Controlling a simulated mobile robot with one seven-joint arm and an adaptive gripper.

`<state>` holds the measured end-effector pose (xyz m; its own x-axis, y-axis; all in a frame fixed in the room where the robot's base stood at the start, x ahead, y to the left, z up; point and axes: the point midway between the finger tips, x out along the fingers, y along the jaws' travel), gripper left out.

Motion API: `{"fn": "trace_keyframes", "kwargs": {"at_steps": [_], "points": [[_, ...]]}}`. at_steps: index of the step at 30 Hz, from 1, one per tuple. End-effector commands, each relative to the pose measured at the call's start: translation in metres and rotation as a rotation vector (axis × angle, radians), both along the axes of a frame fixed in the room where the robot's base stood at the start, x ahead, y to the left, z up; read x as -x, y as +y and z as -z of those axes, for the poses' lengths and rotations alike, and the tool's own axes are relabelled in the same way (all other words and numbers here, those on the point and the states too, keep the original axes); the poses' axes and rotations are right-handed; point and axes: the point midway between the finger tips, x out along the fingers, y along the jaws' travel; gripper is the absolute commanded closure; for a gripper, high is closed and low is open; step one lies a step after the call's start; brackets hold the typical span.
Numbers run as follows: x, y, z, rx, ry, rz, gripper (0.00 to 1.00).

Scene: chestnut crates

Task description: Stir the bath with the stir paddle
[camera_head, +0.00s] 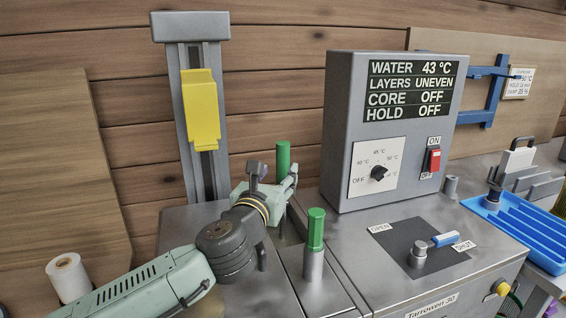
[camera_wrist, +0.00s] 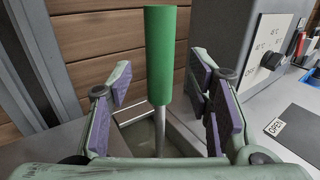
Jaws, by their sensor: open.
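The stir paddle stands upright with its green handle (camera_wrist: 160,55) between my gripper's fingers in the wrist view. Its thin grey shaft goes down into the bath (camera_wrist: 137,133), and its lower end is hidden. In the head view the green handle (camera_head: 283,157) rises behind my gripper (camera_head: 276,178). My gripper is open around the handle, with a gap visible on both sides. The bath is mostly hidden by my arm in the head view. The control box (camera_head: 390,130) reads water 43 °C, layers uneven, core off, hold off.
A second green-topped grey cylinder (camera_head: 315,232) stands in front, close right of my arm. A valve lever (camera_head: 440,241) lies between OPEN and SHUT labels. A column with a yellow block (camera_head: 201,110) rises behind. A blue tray (camera_head: 510,228) is far right, a white roll (camera_head: 68,278) left.

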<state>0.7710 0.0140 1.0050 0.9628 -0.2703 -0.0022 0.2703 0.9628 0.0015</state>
Motion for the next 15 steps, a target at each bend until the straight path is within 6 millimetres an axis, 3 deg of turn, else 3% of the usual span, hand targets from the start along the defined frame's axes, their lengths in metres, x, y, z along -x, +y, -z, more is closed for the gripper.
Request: {"fn": "trace_keyframes", "kwargs": {"at_steps": [6, 15], "points": [[-0.035, -0.011, -0.002, 0.003, -0.001, 0.002, 0.54], [-0.05, -0.014, -0.001, 0.002, -0.002, 0.001, 0.54]]}}
